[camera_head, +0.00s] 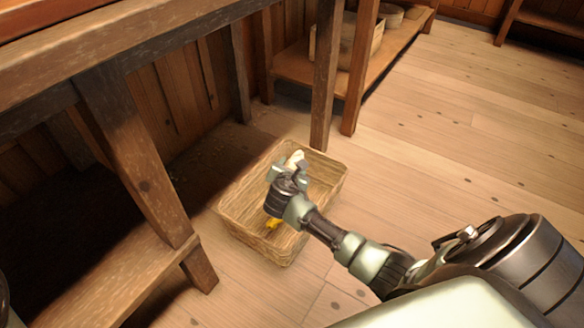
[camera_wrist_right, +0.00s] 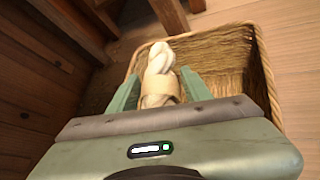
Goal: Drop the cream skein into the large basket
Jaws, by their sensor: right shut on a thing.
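The cream skein (camera_wrist_right: 161,62) is a twisted bundle with a tan band around it. My right gripper (camera_wrist_right: 158,88) is shut on it, with one pale green finger on each side. In the head view, the right gripper (camera_head: 287,172) is over the large basket, and the tip of the skein (camera_head: 296,158) shows just beyond the fingers. The large woven basket (camera_head: 243,216) stands on the floor below; its far wall also shows in the right wrist view (camera_wrist_right: 215,45). Part of the basket's inside is hidden by my gripper and arm. My left gripper is not in view.
A yellow thing (camera_head: 273,224) shows at the basket's near side, partly hidden by my wrist. A wooden bench (camera_head: 150,185) with thick legs stands left of the basket. A low shelf (camera_head: 300,70) holds another container (camera_head: 345,42) behind. The floor (camera_head: 450,130) at right is clear.

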